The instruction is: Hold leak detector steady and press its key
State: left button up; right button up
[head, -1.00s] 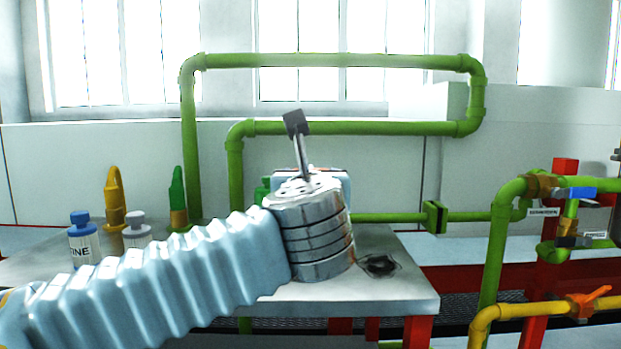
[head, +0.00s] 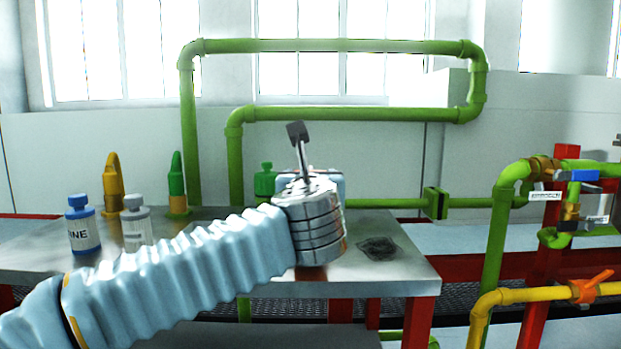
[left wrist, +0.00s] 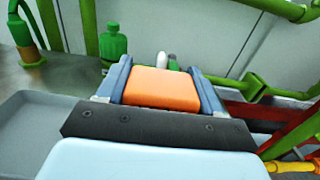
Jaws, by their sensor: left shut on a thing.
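In the left wrist view, an orange block, apparently the leak detector (left wrist: 161,87), sits between the two blue-grey fingers of my left gripper (left wrist: 162,82). The gripper is shut on it. Its key cannot be made out. In the head view, my left arm reaches in from the left over the table. My right gripper is in neither view.
A steel table (head: 395,282) bears a blue-capped bottle (head: 83,236), a white-capped bottle (head: 135,232) and a dark mesh patch (head: 378,249). Green pipes (head: 345,114) run behind it. Yellow and green pipes with an orange-handled valve (head: 591,286) stand at the right.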

pick_arm(q)
jog(key=shift+w+f, duration=0.1)
jog(key=shift+w, duration=0.1)
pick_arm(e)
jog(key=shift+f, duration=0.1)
pick_arm(q)
jog(key=shift+f+b, duration=0.6)
jog(key=shift+b, duration=0.05)
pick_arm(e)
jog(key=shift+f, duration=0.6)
pick_arm(q)
jog(key=o, duration=1.7)
jog(key=c, duration=1.2)
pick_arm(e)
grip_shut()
